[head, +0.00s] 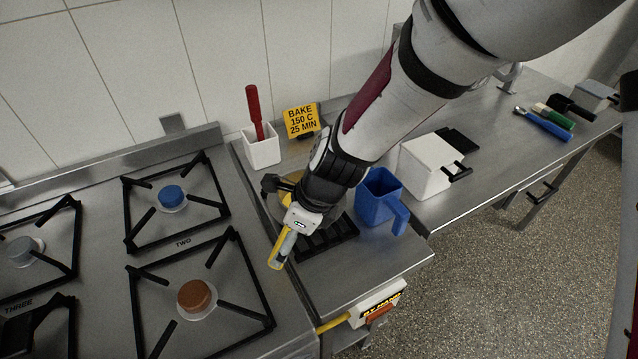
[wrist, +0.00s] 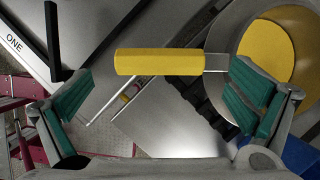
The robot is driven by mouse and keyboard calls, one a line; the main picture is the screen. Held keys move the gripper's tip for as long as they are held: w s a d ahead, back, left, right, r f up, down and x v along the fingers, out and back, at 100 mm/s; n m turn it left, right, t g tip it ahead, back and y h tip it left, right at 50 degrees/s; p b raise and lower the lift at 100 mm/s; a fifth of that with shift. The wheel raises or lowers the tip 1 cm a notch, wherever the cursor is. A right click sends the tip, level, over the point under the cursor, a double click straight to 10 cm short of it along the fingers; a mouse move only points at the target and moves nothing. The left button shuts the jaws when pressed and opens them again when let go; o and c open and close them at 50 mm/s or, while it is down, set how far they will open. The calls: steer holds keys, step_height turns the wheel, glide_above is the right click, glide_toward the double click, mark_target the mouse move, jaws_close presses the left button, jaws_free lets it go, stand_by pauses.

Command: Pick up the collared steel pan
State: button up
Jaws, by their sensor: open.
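The steel pan shows at the upper right of the wrist view (wrist: 266,48), round, with a yellow inside and a thin metal handle rod carrying a thick yellow sleeve (wrist: 160,62). In the head view only a yellow patch of the pan (head: 284,192) shows; my arm hides most of it. My gripper (wrist: 158,98) is open, its teal-padded fingers wide apart and nothing between them held. The yellow sleeve runs lengthwise across the gap in the picture. In the head view my gripper (head: 290,236) overlaps the yellow sleeve (head: 278,257); contact cannot be told.
A black rack (head: 328,238) lies on the counter by the pan. A blue jug (head: 376,203) and a white box (head: 428,168) stand to the right. A white holder (head: 262,150) with a red-handled tool is behind. Stove burners with black grates (head: 200,297) fill the left.

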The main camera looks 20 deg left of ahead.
steer(key=shift+x, duration=1.2)
steer(key=c, duration=1.2)
steer(key=shift+r, duration=0.2)
steer(key=shift+r, duration=0.6)
steer(key=shift+s+d+r, duration=0.1)
steer(key=shift+s+r, duration=0.15)
steer(key=shift+r, duration=0.3)
steer(key=shift+s+d+r, duration=0.1)
steer(key=shift+s+r, duration=0.2)
steer(key=shift+r, duration=0.25)
steer(key=s+d, duration=0.1)
steer(key=s, duration=0.3)
steer(key=s+d+r, duration=0.1)
steer(key=s+d, duration=0.1)
steer(key=s, duration=0.3)
steer(key=s+d+b, duration=0.1)
steer(key=s+d, duration=0.1)
steer(key=s, duration=0.3)
steer(key=shift+r, duration=0.15)
